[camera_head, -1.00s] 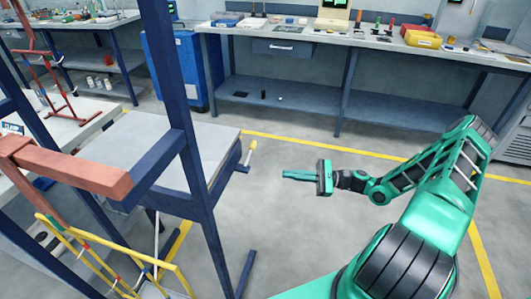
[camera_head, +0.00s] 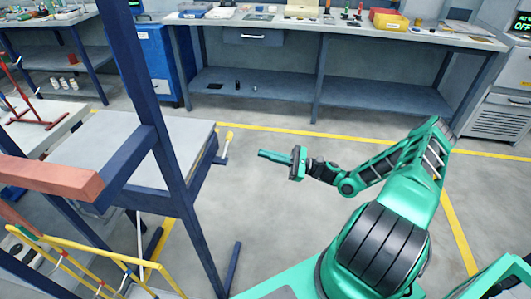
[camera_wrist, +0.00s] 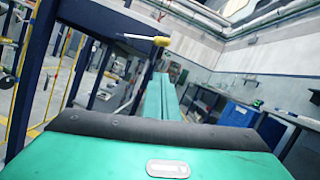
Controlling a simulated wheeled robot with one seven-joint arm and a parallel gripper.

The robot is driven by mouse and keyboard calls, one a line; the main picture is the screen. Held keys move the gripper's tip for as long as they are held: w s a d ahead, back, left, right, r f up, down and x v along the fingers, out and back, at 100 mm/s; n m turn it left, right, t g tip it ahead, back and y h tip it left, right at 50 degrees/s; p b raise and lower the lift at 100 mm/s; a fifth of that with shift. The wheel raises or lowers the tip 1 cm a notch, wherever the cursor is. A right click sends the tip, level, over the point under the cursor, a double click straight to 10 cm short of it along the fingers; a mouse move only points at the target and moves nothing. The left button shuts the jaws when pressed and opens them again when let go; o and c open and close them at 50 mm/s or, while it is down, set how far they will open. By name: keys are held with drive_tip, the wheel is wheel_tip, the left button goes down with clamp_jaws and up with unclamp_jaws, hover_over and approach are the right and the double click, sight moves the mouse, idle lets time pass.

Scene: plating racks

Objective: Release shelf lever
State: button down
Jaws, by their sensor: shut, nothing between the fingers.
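The shelf lever (camera_head: 225,149) is a thin grey metal rod with a yellow knob, at the right edge of the grey shelf (camera_head: 165,140) in the blue frame. Its rod stands roughly upright, slightly tilted, with the knob on top. In the wrist view the yellow knob (camera_wrist: 162,41) shows just above my fingertips, its rod pointing left. My green gripper (camera_head: 262,154) is shut and empty. It points left toward the lever, a short gap to its right, not touching. My fingers (camera_wrist: 162,90) also show in the wrist view.
A blue frame post (camera_head: 165,130) and a red-brown beam (camera_head: 40,175) stand at left. A yellow wire rack (camera_head: 100,265) is at lower left. A long workbench (camera_head: 330,30) runs along the back. The floor between bench and gripper is clear.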

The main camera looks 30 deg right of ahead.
sight(227, 146)
drive_tip(key=w+a+r, duration=0.4)
drive_tip(key=a+r, duration=0.1)
drive_tip(key=a, duration=0.3)
drive_tip(key=shift+r, duration=0.35)
drive_tip(key=shift+r+n, duration=0.35)
drive_tip(key=shift+n, duration=0.15)
